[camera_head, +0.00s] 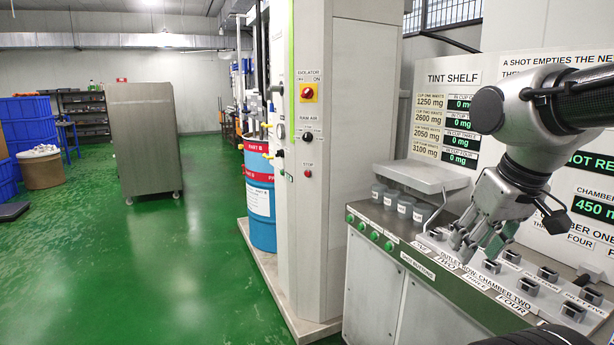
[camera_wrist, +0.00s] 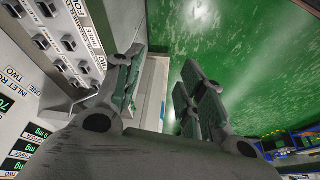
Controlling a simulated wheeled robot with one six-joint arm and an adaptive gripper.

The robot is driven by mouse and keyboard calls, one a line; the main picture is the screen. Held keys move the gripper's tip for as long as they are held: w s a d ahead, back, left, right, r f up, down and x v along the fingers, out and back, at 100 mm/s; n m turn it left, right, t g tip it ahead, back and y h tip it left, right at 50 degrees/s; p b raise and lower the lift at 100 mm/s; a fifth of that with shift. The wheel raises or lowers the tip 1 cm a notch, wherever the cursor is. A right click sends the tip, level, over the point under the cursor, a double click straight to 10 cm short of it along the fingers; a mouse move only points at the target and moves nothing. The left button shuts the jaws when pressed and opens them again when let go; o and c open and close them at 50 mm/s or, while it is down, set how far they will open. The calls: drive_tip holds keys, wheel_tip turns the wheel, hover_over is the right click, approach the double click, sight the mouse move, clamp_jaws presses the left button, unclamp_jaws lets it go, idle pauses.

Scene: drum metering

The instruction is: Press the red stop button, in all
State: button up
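I cannot make out the stop button in the wrist view.
A red and yellow isolator switch (camera_head: 308,92) and a black ram-air knob (camera_head: 307,137) sit above the button. The console (camera_head: 425,262) carries several green buttons and grey-lidded cups (camera_head: 404,203). A blue drum (camera_head: 261,205) stands left of the cabinet. Green floor (camera_head: 190,270) is open at left.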

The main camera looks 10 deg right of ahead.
clamp_jaws()
idle(1.2)
